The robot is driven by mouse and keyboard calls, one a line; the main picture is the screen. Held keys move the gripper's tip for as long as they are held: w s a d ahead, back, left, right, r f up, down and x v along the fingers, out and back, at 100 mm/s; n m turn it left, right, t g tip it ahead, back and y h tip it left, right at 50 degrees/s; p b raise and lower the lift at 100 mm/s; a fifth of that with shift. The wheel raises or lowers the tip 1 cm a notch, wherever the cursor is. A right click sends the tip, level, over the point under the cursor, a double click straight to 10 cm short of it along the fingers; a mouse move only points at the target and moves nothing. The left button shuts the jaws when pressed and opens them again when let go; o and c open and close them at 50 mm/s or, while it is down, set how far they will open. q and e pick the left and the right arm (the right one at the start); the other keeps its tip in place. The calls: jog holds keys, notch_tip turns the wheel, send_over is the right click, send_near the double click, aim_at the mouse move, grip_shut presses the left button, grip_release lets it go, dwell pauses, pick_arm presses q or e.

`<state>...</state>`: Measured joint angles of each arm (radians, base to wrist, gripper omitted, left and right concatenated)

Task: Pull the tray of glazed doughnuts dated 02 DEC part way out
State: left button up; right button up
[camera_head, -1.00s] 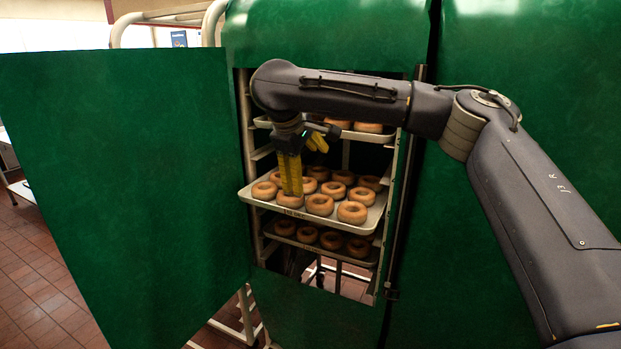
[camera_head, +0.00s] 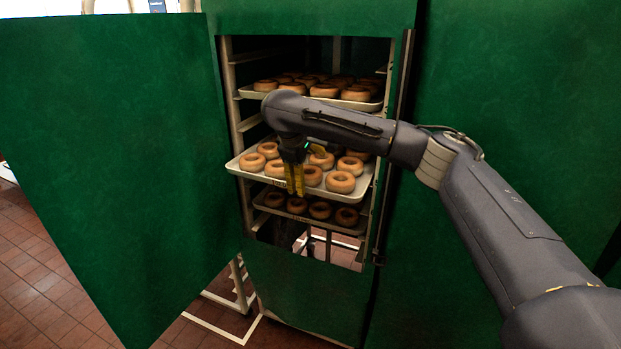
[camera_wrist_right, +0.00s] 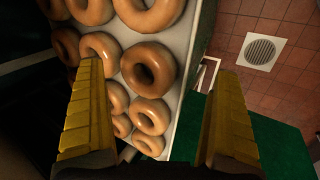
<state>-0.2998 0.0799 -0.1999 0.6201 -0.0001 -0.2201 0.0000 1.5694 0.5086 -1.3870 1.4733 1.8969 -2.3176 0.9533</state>
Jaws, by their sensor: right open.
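The middle tray (camera_head: 326,194) of glazed doughnuts sticks out of the rack opening in the head view, past the trays above and below. Dark lettering on its front rim is too small to read. My right gripper (camera_head: 295,180) is at its front rim, with yellow fingers pointing down. In the right wrist view the gripper (camera_wrist_right: 158,72) is open, and the tray's rim with doughnuts (camera_wrist_right: 149,70) shows between the fingers. I cannot tell whether a finger touches the tray. My left gripper is not in view.
An upper tray (camera_head: 362,105) and a lower tray (camera_head: 335,228) of doughnuts sit inside the rack. A green cover panel (camera_head: 110,170) stands open at left, and green covering (camera_head: 510,90) borders the opening at right. Red tiled floor (camera_head: 40,290) is clear at lower left.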

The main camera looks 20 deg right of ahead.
aim_at(310, 175)
jog(key=shift+x, duration=1.7)
jog(key=shift+c, duration=0.4)
jog(key=shift+f, duration=0.1)
jog(key=c, duration=1.9)
jog(key=shift+c, duration=0.2)
